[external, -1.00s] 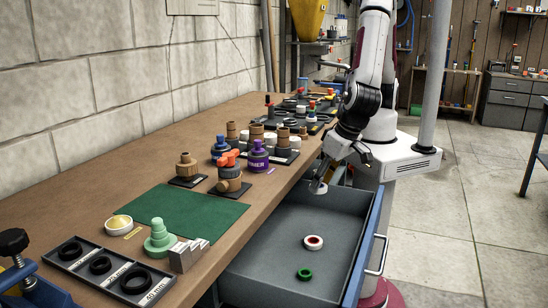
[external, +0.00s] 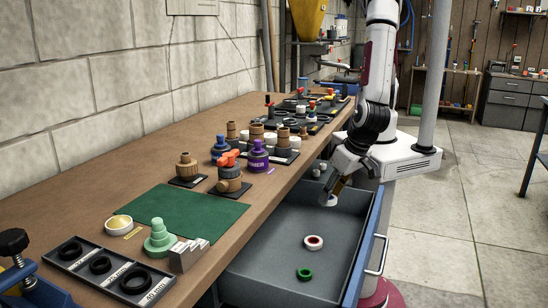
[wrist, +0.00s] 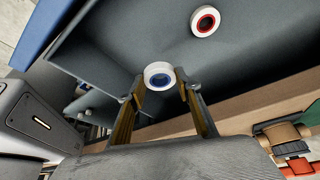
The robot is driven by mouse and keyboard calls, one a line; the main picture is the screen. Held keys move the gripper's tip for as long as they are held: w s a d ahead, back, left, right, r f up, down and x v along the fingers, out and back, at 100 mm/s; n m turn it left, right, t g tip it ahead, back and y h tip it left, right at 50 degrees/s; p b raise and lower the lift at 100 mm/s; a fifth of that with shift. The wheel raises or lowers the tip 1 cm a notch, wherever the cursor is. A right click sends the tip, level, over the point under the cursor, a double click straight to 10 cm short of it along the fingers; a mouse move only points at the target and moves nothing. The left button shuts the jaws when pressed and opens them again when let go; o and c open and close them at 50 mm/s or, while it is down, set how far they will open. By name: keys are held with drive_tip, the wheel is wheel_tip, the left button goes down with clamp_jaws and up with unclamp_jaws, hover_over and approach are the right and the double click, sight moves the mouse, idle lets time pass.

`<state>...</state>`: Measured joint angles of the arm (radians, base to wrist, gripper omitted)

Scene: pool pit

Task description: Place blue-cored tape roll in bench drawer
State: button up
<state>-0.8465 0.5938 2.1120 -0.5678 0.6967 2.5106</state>
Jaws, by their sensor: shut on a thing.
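The white tape roll with a blue core (external: 328,200) is between the fingertips of my gripper (external: 335,191). The wrist view also shows the roll (wrist: 159,75) and my gripper (wrist: 158,88), whose two fingers are shut on its sides. The core faces the wrist camera. The open grey bench drawer (external: 285,241) is beneath the roll, which is over the drawer's far part. I cannot tell exactly how high it is above the drawer floor.
A red-cored white roll (external: 313,242) and a green ring (external: 304,274) lie in the drawer. Drawer floor around them is clear. The bench (external: 246,190) holds a green mat (external: 190,212) and several fittings along the drawer's left.

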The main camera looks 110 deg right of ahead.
sight(333, 204)
drive_tip(key=shift+f, duration=2.35)
drive_tip(key=shift+f, duration=0.1)
drive_tip(key=shift+f, duration=1.75)
drive_tip(key=shift+f, duration=0.2)
drive_tip(key=o, duration=0.7)
drive_tip(key=shift+o, duration=0.2)
drive_tip(key=shift+r, duration=0.2)
drive_tip(key=v, duration=1.2)
